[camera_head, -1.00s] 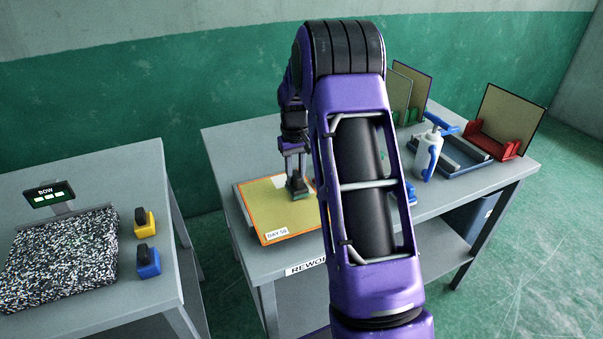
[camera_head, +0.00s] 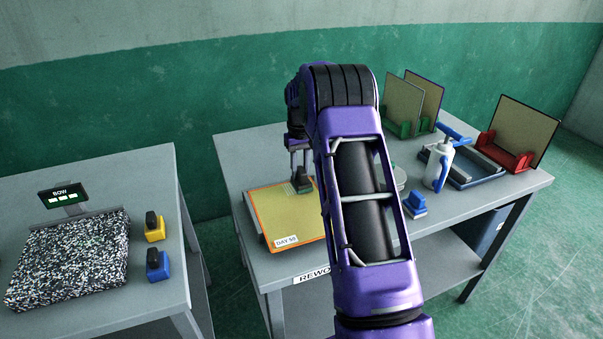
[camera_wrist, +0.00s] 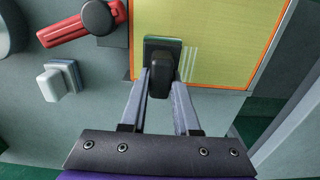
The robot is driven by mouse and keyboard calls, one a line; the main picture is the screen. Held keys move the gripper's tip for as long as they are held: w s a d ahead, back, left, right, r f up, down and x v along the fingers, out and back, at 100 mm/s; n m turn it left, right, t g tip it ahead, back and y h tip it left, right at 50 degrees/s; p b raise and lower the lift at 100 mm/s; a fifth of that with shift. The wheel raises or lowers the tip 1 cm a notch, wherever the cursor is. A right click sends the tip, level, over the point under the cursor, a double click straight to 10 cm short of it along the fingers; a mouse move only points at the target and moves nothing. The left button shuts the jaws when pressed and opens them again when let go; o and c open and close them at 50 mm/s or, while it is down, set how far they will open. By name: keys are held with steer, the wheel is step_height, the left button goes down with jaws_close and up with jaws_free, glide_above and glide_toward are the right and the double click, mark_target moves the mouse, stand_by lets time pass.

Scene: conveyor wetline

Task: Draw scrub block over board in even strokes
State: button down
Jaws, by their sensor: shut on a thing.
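The board (camera_head: 282,218) is yellow-green with an orange border and a "DAY 50" label at its front corner. It lies flat on the rework bench. My gripper (camera_head: 301,166) points down at the board's back part and is shut on the scrub block's black handle. The scrub block (camera_head: 303,186) appears to rest on the board. In the wrist view, the scrub block (camera_wrist: 163,44) has a dark green base and sits near the board's lower left corner. Several pale parallel lines show on the board (camera_wrist: 225,30) beside it. My arm hides the board's right part in the head view.
A red clamp-like part (camera_wrist: 65,32) with a black knob lies beside the board. A blue block (camera_head: 415,205), a white spray bottle (camera_head: 438,168), a blue tray and racks with upright boards stand to the right. A left table holds a speckled slab (camera_head: 68,262) and two small blocks.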

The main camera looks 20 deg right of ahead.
steer(key=shift+a+r, duration=0.1)
steer(key=shift+a, duration=2.9)
steer(key=shift+d, duration=1.6)
steer(key=shift+d+f, duration=0.2)
steer(key=shift+d, duration=1.2)
steer(key=shift+r, duration=3.05)
steer(key=shift+r, duration=0.1)
